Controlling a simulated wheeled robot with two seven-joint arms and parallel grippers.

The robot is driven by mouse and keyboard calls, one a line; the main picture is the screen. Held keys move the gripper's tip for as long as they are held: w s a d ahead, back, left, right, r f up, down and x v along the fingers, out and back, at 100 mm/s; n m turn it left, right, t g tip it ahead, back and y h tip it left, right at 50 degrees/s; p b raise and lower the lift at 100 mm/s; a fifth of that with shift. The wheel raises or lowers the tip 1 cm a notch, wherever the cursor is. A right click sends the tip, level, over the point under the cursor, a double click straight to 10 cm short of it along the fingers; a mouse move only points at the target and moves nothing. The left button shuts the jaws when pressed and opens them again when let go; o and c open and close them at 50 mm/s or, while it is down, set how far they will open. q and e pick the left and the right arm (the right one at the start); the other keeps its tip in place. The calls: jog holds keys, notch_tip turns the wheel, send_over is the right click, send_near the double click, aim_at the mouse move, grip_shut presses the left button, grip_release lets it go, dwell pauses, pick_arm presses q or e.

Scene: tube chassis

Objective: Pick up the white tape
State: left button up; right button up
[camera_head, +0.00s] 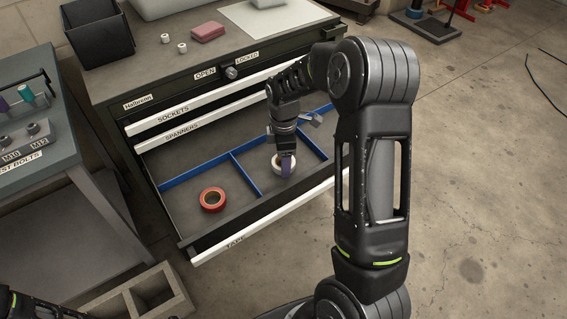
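The white tape (276,164) is a pale ring in the open bottom drawer (217,246), in the compartment right of a blue divider. My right arm reaches over the drawer from the right. My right gripper (287,169) points down at the white tape, and a purplish finger overlaps the ring. The gripper hides part of the tape. I cannot tell whether the fingers are closed on it or only around it. A dark link of my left arm shows at the bottom left corner, with its gripper out of view.
A red tape roll (213,199) lies in the drawer's left compartment. Blue dividers (244,173) split the drawer. A small grey-blue item (312,119) lies at its back right.

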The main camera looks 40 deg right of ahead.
jog(key=c, duration=0.6)
jog(key=shift+r, duration=0.1)
notch_tip(320, 180, up, 10)
jog(key=shift+f, duration=0.1)
dwell(0.7)
